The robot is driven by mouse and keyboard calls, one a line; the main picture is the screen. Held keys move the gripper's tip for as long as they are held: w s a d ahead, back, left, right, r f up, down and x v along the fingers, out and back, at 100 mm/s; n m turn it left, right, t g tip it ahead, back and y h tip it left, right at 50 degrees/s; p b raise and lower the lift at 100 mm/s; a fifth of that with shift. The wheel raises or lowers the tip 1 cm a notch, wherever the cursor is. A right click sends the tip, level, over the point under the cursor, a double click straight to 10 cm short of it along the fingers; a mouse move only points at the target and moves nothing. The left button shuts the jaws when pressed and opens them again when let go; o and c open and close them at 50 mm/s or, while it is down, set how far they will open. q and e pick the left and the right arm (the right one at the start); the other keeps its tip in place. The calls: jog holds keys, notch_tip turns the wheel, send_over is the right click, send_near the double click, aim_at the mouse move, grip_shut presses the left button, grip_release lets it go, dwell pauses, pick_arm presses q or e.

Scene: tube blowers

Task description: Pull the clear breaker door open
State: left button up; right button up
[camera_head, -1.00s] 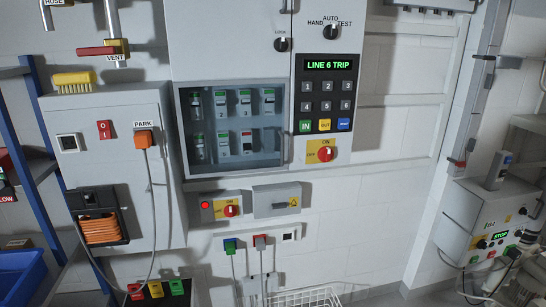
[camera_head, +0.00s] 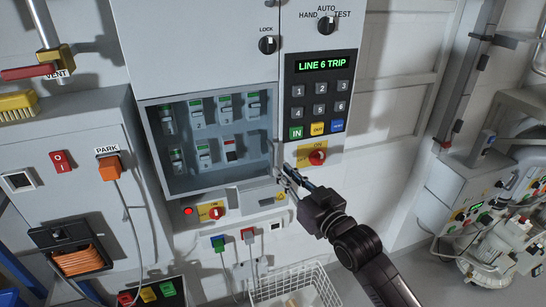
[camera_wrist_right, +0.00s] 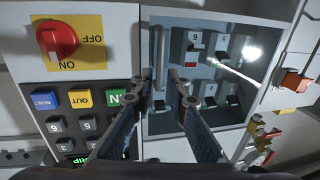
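The clear breaker door (camera_head: 212,180) is shut over a recessed compartment with several breakers in two rows. In the right wrist view the door (camera_wrist_right: 220,73) shows a bright reflection. A slim upright handle (camera_wrist_right: 158,50) stands at the door's edge on the keypad side. My right gripper (camera_head: 287,174) is at the lower right corner of the door, by this edge. In the right wrist view my right gripper (camera_wrist_right: 167,80) has its fingers apart with nothing clearly between them, and the handle is just beyond the tips. Contact cannot be told. My left gripper is not in view.
A keypad (camera_head: 318,102) reading LINE 6 TRIP and a red rotary switch (camera_head: 317,157) sit right of the door, close to my right gripper. A lower switch (camera_head: 213,212) and a wire basket (camera_head: 300,285) are below. A grey box with an orange plug (camera_head: 108,170) stands left.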

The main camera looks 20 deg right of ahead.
aim_at(273, 163)
jog(key=p+x, duration=0.1)
jog(key=x, duration=0.5)
jog(key=shift+p, duration=0.35)
jog(key=shift+w+a+f, duration=0.1)
jog(key=shift+w, duration=0.2)
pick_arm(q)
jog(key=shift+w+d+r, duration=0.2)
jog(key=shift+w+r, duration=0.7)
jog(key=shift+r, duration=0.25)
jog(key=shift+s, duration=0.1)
pick_arm(e)
jog(key=shift+c, duration=0.6)
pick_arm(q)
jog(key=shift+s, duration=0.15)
pick_arm(e)
grip_shut()
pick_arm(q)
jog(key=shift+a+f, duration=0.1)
pick_arm(e)
jog(key=shift+f, duration=0.1)
